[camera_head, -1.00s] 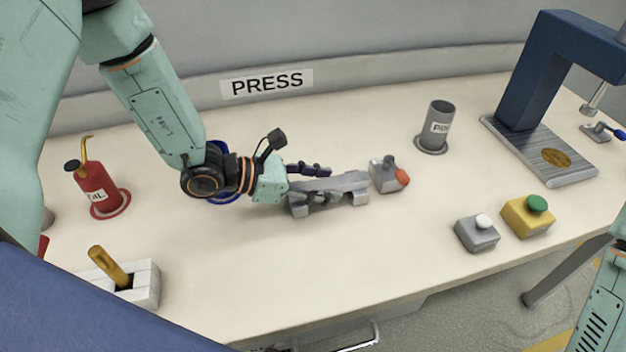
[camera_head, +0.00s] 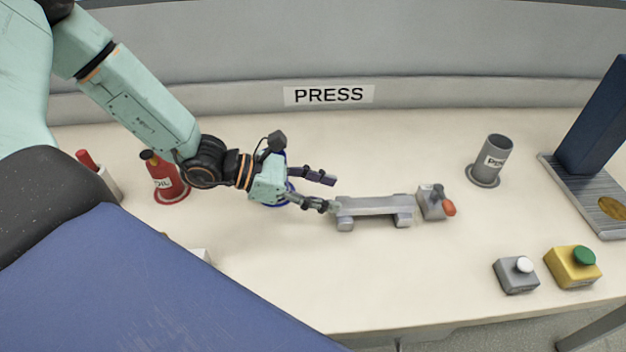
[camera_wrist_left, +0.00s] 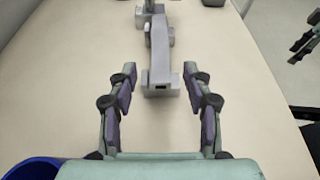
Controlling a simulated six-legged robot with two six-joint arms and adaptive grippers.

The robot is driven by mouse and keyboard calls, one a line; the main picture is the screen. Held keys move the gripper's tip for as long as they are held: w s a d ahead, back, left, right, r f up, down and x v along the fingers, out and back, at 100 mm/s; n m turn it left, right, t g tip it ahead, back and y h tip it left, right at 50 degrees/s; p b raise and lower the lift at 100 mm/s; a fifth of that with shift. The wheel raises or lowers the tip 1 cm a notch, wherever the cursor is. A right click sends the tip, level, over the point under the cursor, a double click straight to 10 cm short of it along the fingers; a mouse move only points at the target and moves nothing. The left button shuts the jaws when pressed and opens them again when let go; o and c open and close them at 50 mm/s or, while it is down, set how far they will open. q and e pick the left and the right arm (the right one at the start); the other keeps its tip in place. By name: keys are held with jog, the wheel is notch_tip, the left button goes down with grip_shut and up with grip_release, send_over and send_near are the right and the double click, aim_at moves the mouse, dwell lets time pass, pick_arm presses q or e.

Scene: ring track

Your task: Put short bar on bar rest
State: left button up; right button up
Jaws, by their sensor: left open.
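A grey short bar (camera_head: 375,205) lies level along the bar rest (camera_head: 346,222), a low grey support with a foot near each end. In the left wrist view the bar (camera_wrist_left: 160,45) points away from me, its near end over the near foot of the rest (camera_wrist_left: 174,88). My left gripper (camera_head: 332,193) is open and empty just left of the bar's near end. Its fingers (camera_wrist_left: 160,88) stand apart on either side of that end, and I see no grip on it. My right gripper (camera_wrist_left: 306,38) shows partly at the left wrist view's upper right edge.
A grey block with an orange-tipped lever (camera_head: 434,203) stands close right of the rest. A grey pin cup (camera_head: 493,160), grey button box (camera_head: 516,276) and yellow button box (camera_head: 573,268) are farther right. A red oil can (camera_head: 166,180) is left. The front middle table is clear.

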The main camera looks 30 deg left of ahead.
pick_arm(q)
jog(key=shift+p+v, duration=0.4)
jog(key=shift+v, duration=0.4)
jog(key=shift+s+a+r, duration=0.15)
jog(key=shift+a, duration=0.1)
jog(key=shift+c, duration=0.4)
dwell(0.4)
